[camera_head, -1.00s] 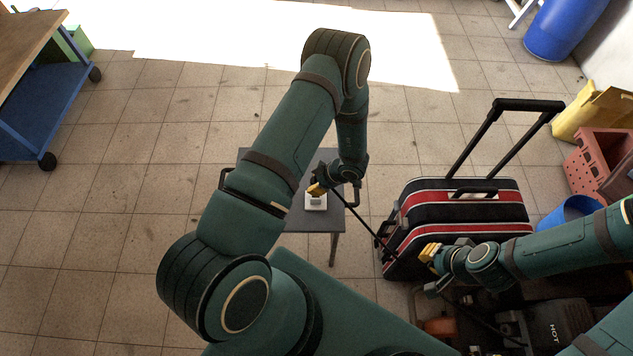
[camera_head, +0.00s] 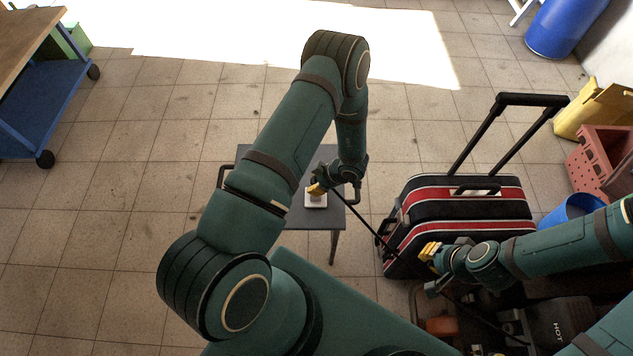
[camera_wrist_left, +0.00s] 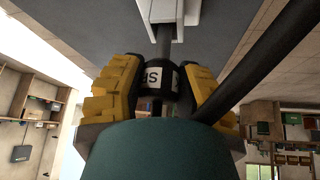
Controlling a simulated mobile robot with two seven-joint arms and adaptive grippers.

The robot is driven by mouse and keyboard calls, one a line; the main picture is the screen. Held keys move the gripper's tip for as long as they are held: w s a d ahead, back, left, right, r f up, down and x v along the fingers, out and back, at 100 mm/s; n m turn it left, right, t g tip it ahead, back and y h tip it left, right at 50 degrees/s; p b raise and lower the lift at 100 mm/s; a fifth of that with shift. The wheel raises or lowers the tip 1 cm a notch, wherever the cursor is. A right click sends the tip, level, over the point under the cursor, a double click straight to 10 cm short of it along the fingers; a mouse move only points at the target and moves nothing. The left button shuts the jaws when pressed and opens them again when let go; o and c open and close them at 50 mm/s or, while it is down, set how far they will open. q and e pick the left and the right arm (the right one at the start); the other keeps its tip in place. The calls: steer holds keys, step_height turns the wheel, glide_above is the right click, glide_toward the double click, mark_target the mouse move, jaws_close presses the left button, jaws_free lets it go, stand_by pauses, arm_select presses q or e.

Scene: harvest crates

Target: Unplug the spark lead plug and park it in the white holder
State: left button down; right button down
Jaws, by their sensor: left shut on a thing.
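My left gripper (camera_head: 316,188) is shut on the spark lead plug, right at the white holder (camera_head: 315,201) on the small grey table. In the left wrist view the yellow fingers (camera_wrist_left: 160,92) grip the black plug (camera_wrist_left: 156,77), which has a white label. The plug's narrow grey end points at the white holder (camera_wrist_left: 185,12) and overlaps it; I cannot tell how deep it sits. The black lead (camera_head: 375,232) runs from the plug down right to the engine (camera_head: 552,322). My right gripper (camera_head: 430,252) is above the engine's left side; its jaw gap is unclear.
The small grey table (camera_head: 310,220) is otherwise largely bare where visible. A black and red suitcase (camera_head: 462,190) with a raised handle stands to its right. A blue bucket (camera_head: 568,212) and red crate (camera_head: 597,155) are further right. A blue cart (camera_head: 40,115) stands far left, with open floor between.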

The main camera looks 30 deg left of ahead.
arm_select(q)
steer(key=shift+f+b, duration=0.65)
steer(key=shift+f, duration=0.3)
steer(key=c, duration=0.6)
jaws_free()
steer(key=shift+c, duration=0.2)
steer(key=v, duration=1.2)
